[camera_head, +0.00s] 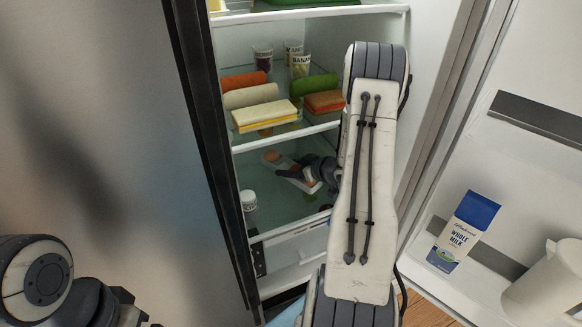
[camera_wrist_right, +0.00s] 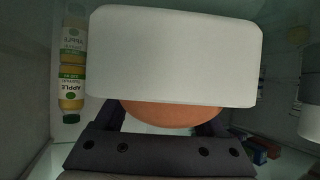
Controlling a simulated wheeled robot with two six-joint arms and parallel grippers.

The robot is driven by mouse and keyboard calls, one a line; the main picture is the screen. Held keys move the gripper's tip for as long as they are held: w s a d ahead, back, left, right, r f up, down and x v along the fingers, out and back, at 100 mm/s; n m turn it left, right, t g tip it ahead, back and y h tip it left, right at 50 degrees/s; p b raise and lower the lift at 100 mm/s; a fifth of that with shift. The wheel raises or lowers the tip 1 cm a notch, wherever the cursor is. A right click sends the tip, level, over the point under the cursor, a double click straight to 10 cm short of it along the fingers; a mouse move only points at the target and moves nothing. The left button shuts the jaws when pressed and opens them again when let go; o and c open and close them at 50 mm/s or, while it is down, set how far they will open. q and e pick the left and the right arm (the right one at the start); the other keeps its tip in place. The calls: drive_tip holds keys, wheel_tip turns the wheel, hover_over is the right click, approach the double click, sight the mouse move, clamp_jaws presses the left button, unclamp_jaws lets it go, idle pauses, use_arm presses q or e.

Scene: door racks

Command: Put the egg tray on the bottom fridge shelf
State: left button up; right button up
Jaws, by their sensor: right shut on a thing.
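The egg tray (camera_head: 277,160) is a white tray with brown eggs, in the lower fridge compartment, above the bottom shelf (camera_head: 284,212). My right gripper (camera_head: 302,180) is shut on the tray, reaching in from the right. In the right wrist view the tray (camera_wrist_right: 175,55) is a large white slab between the fingers (camera_wrist_right: 165,125), with a brown egg (camera_wrist_right: 170,114) showing below its edge. Whether the tray touches the shelf cannot be told. My left gripper (camera_head: 137,312) is partly in view at the bottom left; its jaws cannot be made out.
A white-lidded jar (camera_head: 249,200) stands at the left front of the bottom shelf. The shelf above holds a sandwich (camera_head: 265,117), rolls and cups. The open door on the right holds a milk carton (camera_head: 464,232).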

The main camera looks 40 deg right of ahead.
drive_tip(key=o, duration=1.5)
drive_tip(key=shift+f, duration=0.1)
drive_tip(key=shift+o, duration=0.2)
drive_tip(key=shift+s+d+r, duration=0.15)
drive_tip(key=shift+s+r, duration=0.15)
wheel_tip(320, 180, up, 6)
drive_tip(key=f+b, duration=0.1)
drive_tip(key=b, duration=0.1)
hover_over(318, 184)
drive_tip(key=shift+r, duration=0.25)
